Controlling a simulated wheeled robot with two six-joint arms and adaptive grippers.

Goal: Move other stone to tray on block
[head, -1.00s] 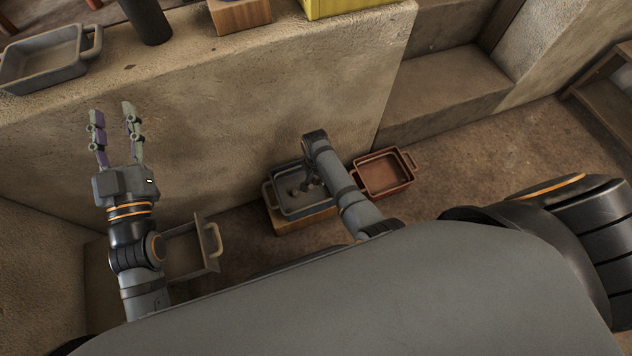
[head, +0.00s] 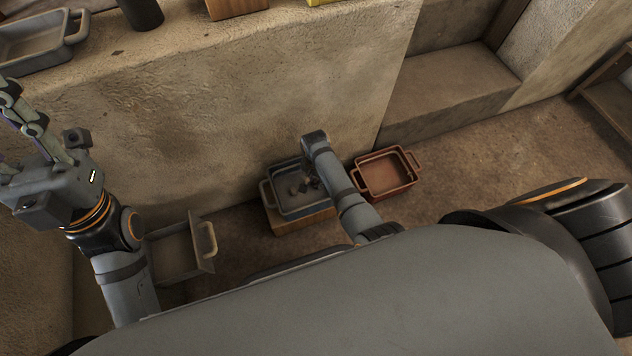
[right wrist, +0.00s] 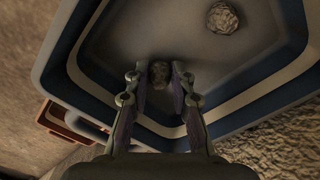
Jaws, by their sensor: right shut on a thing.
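A blue-grey tray (head: 300,212) stands on a wooden block (head: 290,225) on the floor against the wall. My right gripper (head: 311,182) reaches down into it, mostly hidden by its own arm in the head view. In the right wrist view the right gripper (right wrist: 160,80) is shut on a small dark stone (right wrist: 159,73), over the tray floor (right wrist: 185,45). A second, paler stone (right wrist: 222,18) lies apart in the tray. Small dark shapes also show in the tray in the head view. My left gripper (head: 12,110) is open at the left edge, fingertips partly cut off.
A reddish-brown tray (head: 385,190) stands on the floor just right of the block. A grey tray (head: 70,42) and a dark cylinder (head: 142,12) are on the ledge above. An open box-like drawer (head: 207,240) is at lower left.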

